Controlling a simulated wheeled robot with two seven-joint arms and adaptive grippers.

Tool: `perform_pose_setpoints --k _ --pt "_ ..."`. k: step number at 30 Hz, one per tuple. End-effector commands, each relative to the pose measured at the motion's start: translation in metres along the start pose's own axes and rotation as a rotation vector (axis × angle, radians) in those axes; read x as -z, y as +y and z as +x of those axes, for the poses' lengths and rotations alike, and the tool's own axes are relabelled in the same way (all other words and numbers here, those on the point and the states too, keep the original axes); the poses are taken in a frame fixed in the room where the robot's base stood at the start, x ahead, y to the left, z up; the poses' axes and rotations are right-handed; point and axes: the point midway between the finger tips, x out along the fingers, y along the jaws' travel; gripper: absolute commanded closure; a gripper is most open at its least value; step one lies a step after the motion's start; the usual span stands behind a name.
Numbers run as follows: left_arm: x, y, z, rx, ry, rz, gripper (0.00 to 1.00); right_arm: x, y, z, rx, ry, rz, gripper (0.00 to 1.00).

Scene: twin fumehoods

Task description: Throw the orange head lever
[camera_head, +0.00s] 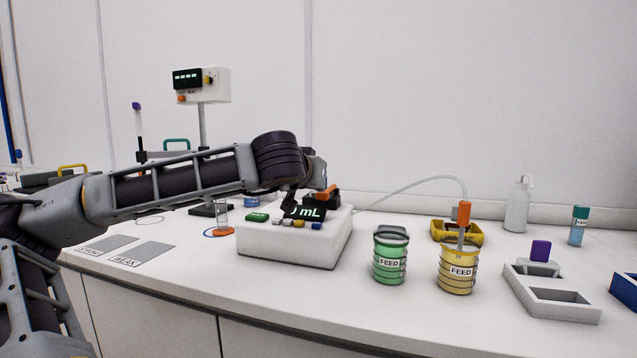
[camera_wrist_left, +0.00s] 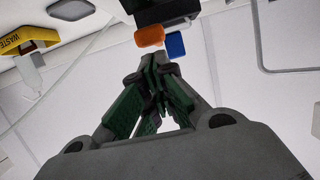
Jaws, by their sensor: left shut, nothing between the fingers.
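The orange head lever (camera_head: 326,192) sits on a black head at the back right of the white dosing unit (camera_head: 290,246). In the left wrist view, the orange lever (camera_wrist_left: 150,36) is just beyond my fingertips, beside a blue part (camera_wrist_left: 175,45). My left gripper (camera_wrist_left: 157,62) is shut and empty, its green-padded fingers together. It appears close to the lever, but whether it touches cannot be told. In the head view, my left wrist covers part of the black head. My right gripper is in neither view.
A green FEED jar (camera_head: 389,260) and a yellow FEED jar (camera_head: 457,270) stand right of the unit. A yellow waste tray (camera_head: 440,231) is behind them. A display post (camera_head: 202,85) stands behind my arm. The front counter is clear.

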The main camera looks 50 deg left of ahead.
Motion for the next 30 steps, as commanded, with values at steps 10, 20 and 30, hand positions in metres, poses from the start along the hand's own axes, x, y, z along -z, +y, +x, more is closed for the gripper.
perform_pose_setpoints --k 10,20,30 --pt "0.015 0.001 -0.012 0.0 0.002 0.002 1.0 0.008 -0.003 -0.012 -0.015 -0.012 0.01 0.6" --pt "-0.001 0.001 -0.031 0.0 0.002 0.002 1.0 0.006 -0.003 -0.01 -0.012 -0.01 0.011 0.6" --pt "-0.017 0.0 -0.054 0.0 0.003 0.002 1.0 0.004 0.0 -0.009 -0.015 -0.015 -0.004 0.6"
